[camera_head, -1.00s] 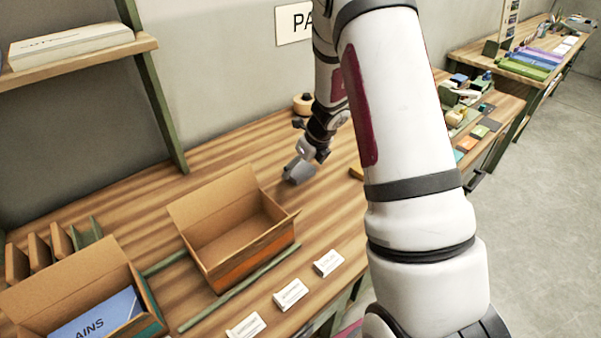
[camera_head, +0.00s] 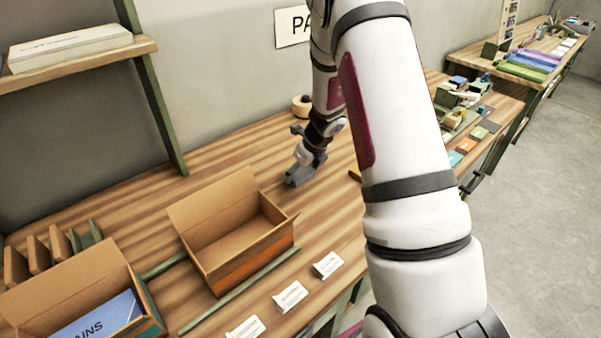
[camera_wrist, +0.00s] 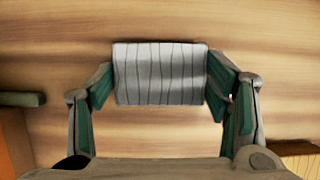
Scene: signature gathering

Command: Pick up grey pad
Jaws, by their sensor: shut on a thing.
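The grey pad (camera_wrist: 160,74) is a light grey block with dark stripes, seen in the wrist view between the two fingers of my gripper (camera_wrist: 163,88). The green finger pads press against its left and right ends, so my gripper is shut on it. In the head view my gripper (camera_head: 300,177) is low at the tabletop, right of the open cardboard box. The pad is mostly hidden there by the gripper. I cannot tell whether the pad touches the table.
An open empty cardboard box (camera_head: 262,253) stands left of my gripper. Another box (camera_head: 75,280) holds a blue item. White cards (camera_head: 290,297) line the front edge. A small round pot (camera_head: 302,105) stands behind. Bare tabletop (camera_head: 240,150) lies behind the empty box.

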